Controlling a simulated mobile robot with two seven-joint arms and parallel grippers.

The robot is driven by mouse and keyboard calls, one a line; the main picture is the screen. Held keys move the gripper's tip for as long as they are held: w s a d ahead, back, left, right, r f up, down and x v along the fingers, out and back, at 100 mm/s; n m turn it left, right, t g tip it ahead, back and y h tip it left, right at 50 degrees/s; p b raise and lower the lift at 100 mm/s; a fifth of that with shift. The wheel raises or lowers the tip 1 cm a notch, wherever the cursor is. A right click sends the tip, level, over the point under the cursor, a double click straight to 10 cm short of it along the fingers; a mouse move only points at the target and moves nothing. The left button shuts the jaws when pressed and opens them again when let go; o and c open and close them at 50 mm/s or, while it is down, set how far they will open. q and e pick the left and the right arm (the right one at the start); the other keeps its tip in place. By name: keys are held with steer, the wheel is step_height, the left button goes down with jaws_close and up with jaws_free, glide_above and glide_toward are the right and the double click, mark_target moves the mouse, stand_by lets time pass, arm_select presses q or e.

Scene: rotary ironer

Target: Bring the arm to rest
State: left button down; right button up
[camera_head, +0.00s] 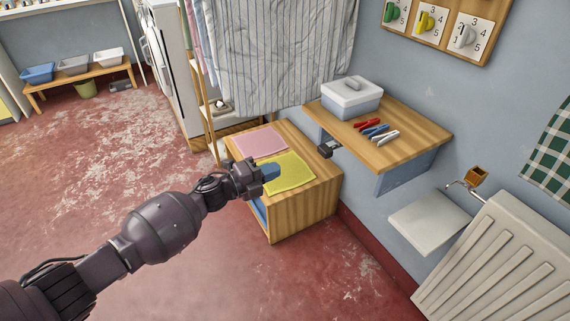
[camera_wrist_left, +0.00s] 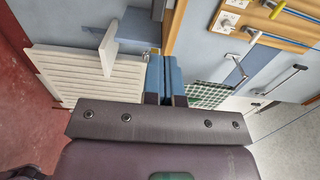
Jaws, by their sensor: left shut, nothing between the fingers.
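My left arm reaches in from the lower left of the head view. Its gripper (camera_head: 271,172) has blue fingertips and is over the low wooden cabinet (camera_head: 298,210), in front of the yellow cloth (camera_head: 294,173). I cannot tell the gap between it and the cloth. In the left wrist view the two blue fingers (camera_wrist_left: 166,82) lie side by side, shut, with nothing between them. My right gripper is not in view.
A pink cloth (camera_head: 260,142) lies beside the yellow one. A wooden wall shelf (camera_head: 420,128) holds a lidded box (camera_head: 351,98) and coloured pegs (camera_head: 374,130). A white radiator (camera_head: 500,262) is at right, also in the wrist view (camera_wrist_left: 85,75). Open red floor (camera_head: 95,165) is at left.

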arm_select(q)
steer(key=s+a+n+y+p, duration=0.4)
steer(key=s+n, duration=0.5)
steer(key=s, duration=0.6)
steer(key=s+a+f+n+y+p, duration=0.1)
steer(key=s+a+n+y+p, duration=0.2)
steer(key=s, duration=1.3)
steer(key=s+a+f+n+t+y+p, duration=0.1)
steer(key=s+a+n+y+p, duration=0.3)
steer(key=s+a+n+y, duration=0.4)
steer(key=s+a+n, duration=0.4)
steer(key=s+n, duration=0.3)
steer(key=n, duration=0.1)
steer(key=shift+s+a+p, duration=0.15)
steer(key=shift+s+p, duration=0.15)
steer(key=shift+s, duration=0.05)
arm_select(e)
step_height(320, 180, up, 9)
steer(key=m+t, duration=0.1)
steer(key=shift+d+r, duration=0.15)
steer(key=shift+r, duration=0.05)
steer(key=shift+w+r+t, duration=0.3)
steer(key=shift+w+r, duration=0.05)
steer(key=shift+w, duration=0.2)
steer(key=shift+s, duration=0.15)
